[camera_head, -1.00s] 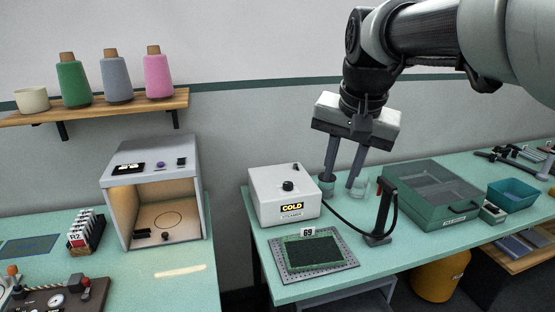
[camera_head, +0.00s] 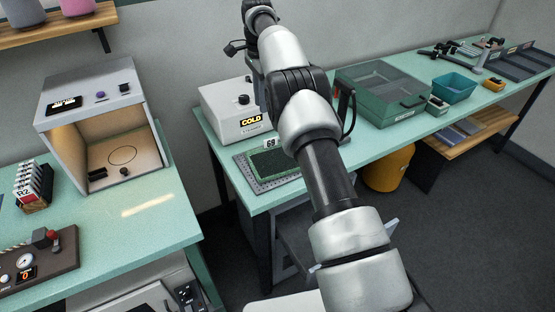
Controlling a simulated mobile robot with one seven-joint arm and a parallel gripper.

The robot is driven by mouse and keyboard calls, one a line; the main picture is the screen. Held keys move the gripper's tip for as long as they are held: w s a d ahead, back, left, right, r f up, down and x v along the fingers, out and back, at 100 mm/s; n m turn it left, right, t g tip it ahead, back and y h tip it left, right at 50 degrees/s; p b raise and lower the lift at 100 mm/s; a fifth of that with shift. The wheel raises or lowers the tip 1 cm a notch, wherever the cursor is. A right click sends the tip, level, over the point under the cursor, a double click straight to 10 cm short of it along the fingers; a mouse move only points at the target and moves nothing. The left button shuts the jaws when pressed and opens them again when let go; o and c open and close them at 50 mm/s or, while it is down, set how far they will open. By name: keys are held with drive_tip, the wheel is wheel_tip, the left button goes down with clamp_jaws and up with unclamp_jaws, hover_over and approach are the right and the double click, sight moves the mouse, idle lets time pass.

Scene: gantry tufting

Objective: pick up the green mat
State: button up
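The green mat (camera_head: 272,164) lies flat on a grey perforated plate (camera_head: 243,160) on the right-hand bench, close to its front edge. A small white tag reading 69 (camera_head: 271,143) stands at its back edge. My arm crosses in front of the mat's right end and hides part of it. My gripper is mostly hidden behind my own arm above the COLD box. Only a grey piece of it (camera_head: 256,78) seems to show, and its fingertips cannot be made out. Nothing is seen touching the mat.
The white COLD box (camera_head: 223,112) stands just behind the plate. A green lidded case (camera_head: 382,92), a teal bin (camera_head: 454,88) and a black post (camera_head: 344,108) are to the right. An open lit booth (camera_head: 105,130) is on the left bench. A gap separates the benches.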

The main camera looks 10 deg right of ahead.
drive_tip(key=b, duration=0.2)
hover_over(278, 155)
drive_tip(key=w+a, duration=0.4)
drive_tip(key=f, duration=1.1)
drive_tip(key=shift+w+a+f, duration=0.1)
drive_tip(key=shift+w+a, duration=0.1)
drive_tip(key=shift+d+f, duration=0.25)
drive_tip(key=shift+f, duration=0.25)
drive_tip(key=f, duration=0.4)
drive_tip(key=shift+w+d+f+p, duration=0.1)
drive_tip(key=shift+w+d+p, duration=0.05)
drive_tip(key=shift+d+p, duration=0.25)
clamp_jaws()
